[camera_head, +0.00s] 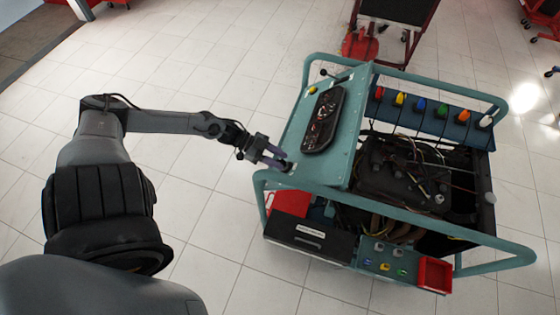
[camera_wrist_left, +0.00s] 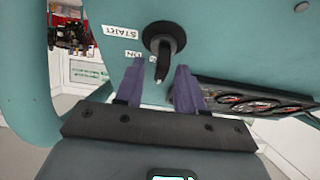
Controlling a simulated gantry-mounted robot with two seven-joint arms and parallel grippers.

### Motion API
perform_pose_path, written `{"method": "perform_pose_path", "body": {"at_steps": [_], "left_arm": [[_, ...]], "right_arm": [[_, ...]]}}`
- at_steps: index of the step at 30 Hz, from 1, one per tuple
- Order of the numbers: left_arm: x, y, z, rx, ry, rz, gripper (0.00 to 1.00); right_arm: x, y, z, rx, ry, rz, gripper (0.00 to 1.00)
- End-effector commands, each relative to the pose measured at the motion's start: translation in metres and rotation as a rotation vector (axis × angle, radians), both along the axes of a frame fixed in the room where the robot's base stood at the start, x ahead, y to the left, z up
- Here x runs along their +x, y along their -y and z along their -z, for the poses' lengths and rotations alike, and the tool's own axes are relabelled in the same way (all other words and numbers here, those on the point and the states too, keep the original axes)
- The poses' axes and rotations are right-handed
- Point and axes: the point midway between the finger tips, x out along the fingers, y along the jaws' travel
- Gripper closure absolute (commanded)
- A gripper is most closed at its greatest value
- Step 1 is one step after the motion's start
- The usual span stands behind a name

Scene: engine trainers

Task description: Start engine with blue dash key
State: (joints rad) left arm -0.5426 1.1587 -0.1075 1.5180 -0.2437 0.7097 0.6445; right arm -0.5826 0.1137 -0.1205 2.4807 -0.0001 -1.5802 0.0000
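The teal engine trainer (camera_head: 345,120) stands on the floor, with a sloped teal dash panel holding a dark gauge cluster (camera_head: 324,118). In the left wrist view, a round black ignition switch (camera_wrist_left: 164,37) with a dark key-like stem (camera_wrist_left: 162,68) sits on the panel beside START and ON labels. No blue shows on this stem. My left gripper (camera_head: 283,161) is at the panel's near-left corner. In the left wrist view its purple fingers (camera_wrist_left: 160,68) are apart, one on each side of the stem; contact cannot be told. My right gripper is not in view.
Teal tube rails (camera_head: 400,212) surround the exposed engine (camera_head: 395,175). A red tray (camera_head: 434,274) is at the front right. The tiled floor on the left is clear.

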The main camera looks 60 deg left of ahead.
Motion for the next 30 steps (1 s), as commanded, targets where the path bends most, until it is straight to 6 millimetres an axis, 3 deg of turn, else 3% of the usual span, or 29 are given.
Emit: {"method": "perform_pose_path", "body": {"at_steps": [14, 21, 30], "left_arm": [[0.0063, 0.0073, 0.0038, 0.0, 0.0, 0.0, 0.62], [0.0062, 0.007, 0.0039, 0.001, -0.001, 0.0, 0.98], [0.0057, 0.0064, 0.0051, 0.006, 0.002, 0.007, 1.0]], "right_arm": [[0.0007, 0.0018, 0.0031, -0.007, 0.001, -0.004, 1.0], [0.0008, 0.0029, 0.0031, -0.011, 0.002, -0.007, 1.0], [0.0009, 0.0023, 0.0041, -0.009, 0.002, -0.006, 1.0]]}}
